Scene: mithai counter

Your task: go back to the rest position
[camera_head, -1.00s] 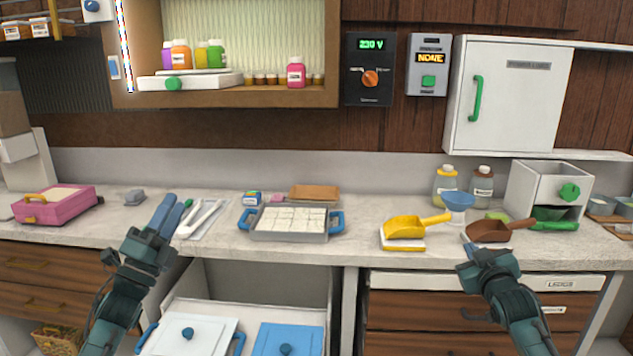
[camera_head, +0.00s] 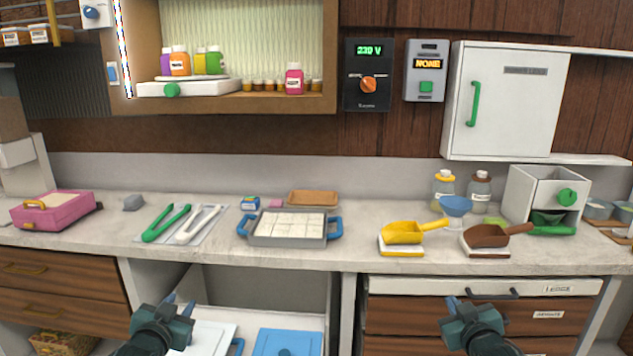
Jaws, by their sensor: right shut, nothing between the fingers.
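My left gripper (camera_head: 180,303) is low in front of the counter, over the open drawer area, with its two fingertips apart and nothing between them. My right gripper (camera_head: 461,302) is low in front of the right-hand drawers, shut and empty. Both grippers are below the edge of the counter (camera_head: 350,255) and clear of the things on it. Both forearms run out at the bottom of the view.
A blue lid (camera_head: 287,342) lies in the open drawer below.

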